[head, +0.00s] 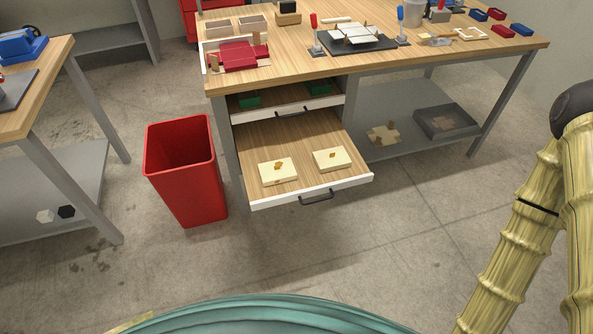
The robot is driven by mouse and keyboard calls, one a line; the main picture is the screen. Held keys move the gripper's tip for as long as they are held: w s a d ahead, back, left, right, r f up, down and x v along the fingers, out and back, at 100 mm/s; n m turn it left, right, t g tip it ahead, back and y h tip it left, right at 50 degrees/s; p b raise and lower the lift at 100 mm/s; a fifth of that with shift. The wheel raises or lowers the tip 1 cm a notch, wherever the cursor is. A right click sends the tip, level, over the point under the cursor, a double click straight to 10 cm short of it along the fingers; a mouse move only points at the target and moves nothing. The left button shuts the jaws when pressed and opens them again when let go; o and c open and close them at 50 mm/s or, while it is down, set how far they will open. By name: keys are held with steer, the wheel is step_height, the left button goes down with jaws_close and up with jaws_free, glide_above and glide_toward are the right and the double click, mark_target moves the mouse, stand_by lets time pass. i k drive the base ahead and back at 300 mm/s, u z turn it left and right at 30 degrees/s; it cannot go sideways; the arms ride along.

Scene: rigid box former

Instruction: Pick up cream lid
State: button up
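Two cream, flat box-shaped pieces lie in the open lower drawer (300,192) of the workbench, each with a small orange-brown mark or knob on top. The left cream lid (278,174) is nearer the drawer's front left. The right cream lid (332,160) is apart from it, to the right. I cannot tell whether either is a lone lid or a lidded box. My gripper is out of view; only links of my arm show at the right edge, well away from the drawer.
A red bin (184,175) stands just left of the drawer. An upper drawer (290,110) holding green pieces is partly open above. The workbench top (300,65) carries trays, a red folded piece and tools. Concrete floor (330,245) is clear before the drawer.

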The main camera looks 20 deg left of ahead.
mark_target(277, 172)
steer(key=z, duration=0.8)
steer(key=k, duration=1.35)
steer(key=u, duration=1.55)
steer(key=i, duration=0.85)
